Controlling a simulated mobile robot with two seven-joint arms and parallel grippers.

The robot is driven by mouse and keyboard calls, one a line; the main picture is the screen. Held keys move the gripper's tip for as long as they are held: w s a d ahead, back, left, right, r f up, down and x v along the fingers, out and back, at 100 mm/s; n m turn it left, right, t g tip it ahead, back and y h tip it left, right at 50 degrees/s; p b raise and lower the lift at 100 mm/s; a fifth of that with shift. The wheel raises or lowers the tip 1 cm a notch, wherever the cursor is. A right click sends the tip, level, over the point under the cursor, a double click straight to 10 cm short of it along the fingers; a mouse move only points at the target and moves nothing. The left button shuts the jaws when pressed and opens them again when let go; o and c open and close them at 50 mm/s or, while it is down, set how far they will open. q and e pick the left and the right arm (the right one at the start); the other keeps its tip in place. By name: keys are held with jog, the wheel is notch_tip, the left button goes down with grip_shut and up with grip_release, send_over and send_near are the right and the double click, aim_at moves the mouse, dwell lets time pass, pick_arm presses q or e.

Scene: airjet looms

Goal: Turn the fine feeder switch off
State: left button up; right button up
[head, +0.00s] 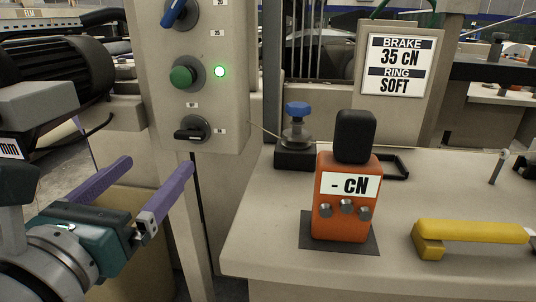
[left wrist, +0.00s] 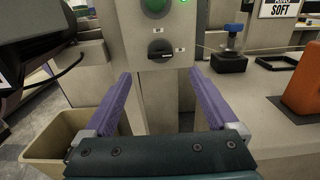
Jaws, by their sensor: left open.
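A beige control box (head: 205,110) carries a blue rotary knob (head: 174,12), a green button (head: 182,76) beside a lit green lamp (head: 220,71), and a black rotary switch (head: 191,131) at the bottom. The small labels are too blurred to tell which is the fine feeder switch. The black switch's handle lies roughly horizontal; it also shows in the left wrist view (left wrist: 161,50), ahead of and between the fingers. My left gripper (head: 160,164) is open and empty, with purple fingers, below and in front of the black switch, apart from it. My right gripper is out of view.
A beige table at right (head: 270,240) holds an orange "- cN" device (head: 343,220), a yellow-handled tool (head: 468,232) and a blue-topped tensioner (head: 297,125). A black motor (head: 60,72) is at left. A tan bin (left wrist: 50,140) stands below left.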

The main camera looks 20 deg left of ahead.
aim_at(187, 134)
pick_arm(q)
jog(key=x, duration=1)
jog(key=shift+d+p, duration=0.1)
jog(key=shift+p, duration=0.2)
jog(key=shift+s, duration=0.1)
jog(key=c, duration=1.4)
